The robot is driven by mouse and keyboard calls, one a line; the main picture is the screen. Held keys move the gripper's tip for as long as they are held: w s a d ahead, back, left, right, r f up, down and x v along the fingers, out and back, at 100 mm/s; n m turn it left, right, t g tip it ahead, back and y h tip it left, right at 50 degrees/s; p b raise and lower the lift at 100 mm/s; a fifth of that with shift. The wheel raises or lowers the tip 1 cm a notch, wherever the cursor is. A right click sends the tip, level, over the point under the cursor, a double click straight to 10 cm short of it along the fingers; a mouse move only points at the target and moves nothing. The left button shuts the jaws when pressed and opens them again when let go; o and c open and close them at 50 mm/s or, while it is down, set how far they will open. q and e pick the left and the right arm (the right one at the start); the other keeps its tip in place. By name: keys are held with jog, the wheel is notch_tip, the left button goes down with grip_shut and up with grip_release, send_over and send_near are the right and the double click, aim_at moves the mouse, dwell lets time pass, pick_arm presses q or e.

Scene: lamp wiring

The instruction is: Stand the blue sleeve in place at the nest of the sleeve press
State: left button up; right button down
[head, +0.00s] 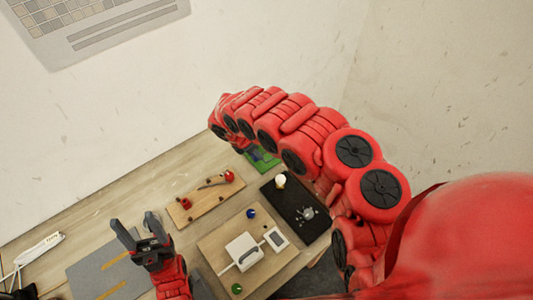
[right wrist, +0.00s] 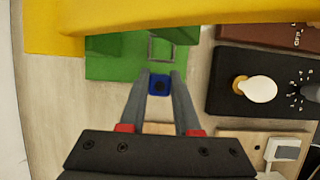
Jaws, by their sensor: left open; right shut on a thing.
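In the right wrist view, my right gripper (right wrist: 159,80) is shut on the small blue sleeve (right wrist: 159,87), which has a dark hole facing the camera. Beyond it is the green sleeve press (right wrist: 110,65), with a square grey outline (right wrist: 162,49) that looks like the nest. The sleeve appears just in front of that outline; I cannot tell its height or whether it touches. In the head view, the green press (head: 264,160) is mostly hidden by my right arm, which also hides my right gripper. My left gripper (head: 138,232) is open and empty at the lower left.
A large yellow part (right wrist: 180,16) crosses the top of the wrist view. A black panel (head: 308,226) with a white bulb (head: 280,181) lies right of the press. Wooden boards (head: 206,200) with red parts and a white box (head: 244,251) lie nearer. A grey mat (head: 90,273) is at left.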

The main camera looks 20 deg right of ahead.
jog(key=shift+w+d+f, duration=0.2)
jog(key=shift+d+f, duration=0.15)
jog(key=shift+d, duration=0.2)
jog(key=d+f+b, duration=0.1)
jog(key=w+d+f+b, duration=0.1)
jog(key=d, duration=0.1)
jog(key=shift+d+f, duration=0.25)
jog(key=shift+f, duration=0.05)
jog(key=shift+w, duration=0.15)
jog(key=shift+f, duration=0.1)
jog(key=c, duration=0.7)
grip_release()
jog(key=shift+c, duration=0.2)
jog(key=shift+o, duration=0.6)
